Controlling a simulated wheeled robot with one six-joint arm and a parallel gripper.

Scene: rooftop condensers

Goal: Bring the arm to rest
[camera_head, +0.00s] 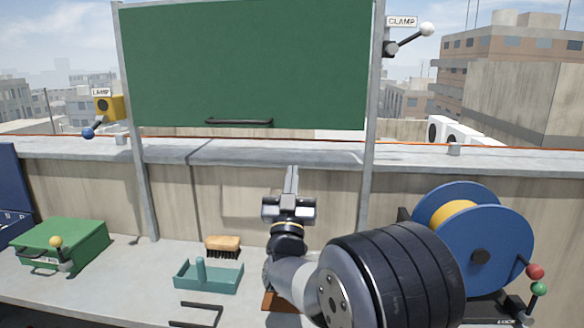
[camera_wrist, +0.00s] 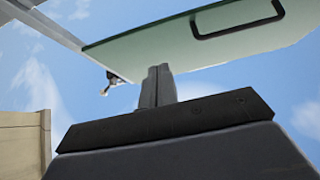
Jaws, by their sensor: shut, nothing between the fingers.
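My gripper (camera_head: 291,178) points upward above the bench, in front of the low wall and below the green panel. Its fingers are together with nothing between them. In the wrist view my gripper (camera_wrist: 158,76) shows as a closed dark pair of fingers against the sky and the underside of the green panel (camera_wrist: 180,45). My arm comes in from the lower right and hides part of the bench in the head view.
The green panel (camera_head: 245,65) hangs between two posts. On the bench are a green box (camera_head: 75,240), a brush (camera_head: 222,244), a teal tray (camera_head: 208,287) and a blue reel (camera_head: 500,240). A lamp lever (camera_head: 88,133) and clamp lever (camera_head: 427,30) flank the panel.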

